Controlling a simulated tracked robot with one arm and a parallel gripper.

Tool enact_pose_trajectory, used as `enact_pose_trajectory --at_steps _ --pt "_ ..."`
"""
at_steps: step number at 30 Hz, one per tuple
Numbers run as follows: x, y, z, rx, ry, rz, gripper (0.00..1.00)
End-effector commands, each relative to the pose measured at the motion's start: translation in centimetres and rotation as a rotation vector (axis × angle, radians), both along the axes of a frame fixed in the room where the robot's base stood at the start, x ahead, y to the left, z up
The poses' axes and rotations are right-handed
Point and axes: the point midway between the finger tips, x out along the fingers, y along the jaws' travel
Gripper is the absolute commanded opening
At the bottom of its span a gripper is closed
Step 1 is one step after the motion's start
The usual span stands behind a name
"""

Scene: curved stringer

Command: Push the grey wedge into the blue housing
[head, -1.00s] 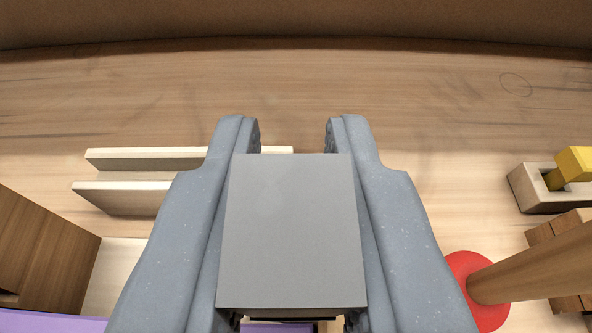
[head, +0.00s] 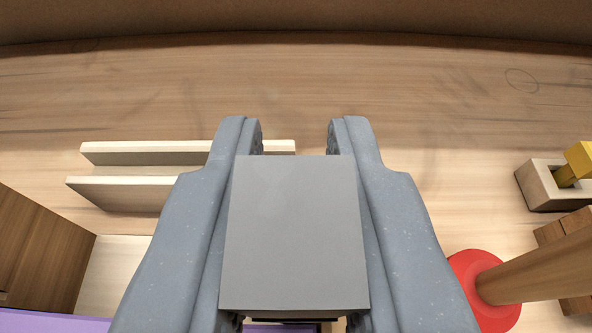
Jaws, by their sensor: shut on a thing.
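My gripper (head: 296,140) is in the middle of the head view, its two blue-grey fingers pointing up the picture. It is shut on the grey wedge (head: 295,235), a plain grey block whose flat face lies toward the camera between the fingers. The wedge's far side and underside are hidden. I see no clearly blue housing. A purple surface (head: 45,323) shows at the lower left edge, and a strip of purple shows below the wedge; I cannot tell what they belong to.
Two pale parallel rails (head: 120,190) lie left of my gripper, partly hidden by it. A brown wooden block (head: 40,250) stands at lower left. At right are a red disc (head: 470,270) with a wooden post (head: 540,268) and a pale box (head: 540,185) with a yellow piece (head: 578,160). The table beyond is clear.

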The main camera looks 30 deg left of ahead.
Motion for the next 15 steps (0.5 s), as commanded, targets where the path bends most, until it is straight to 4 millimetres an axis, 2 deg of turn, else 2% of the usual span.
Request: enact_pose_trajectory --at_steps 15 --pt "0.0 0.0 -1.2 0.0 0.001 -0.001 0.0"
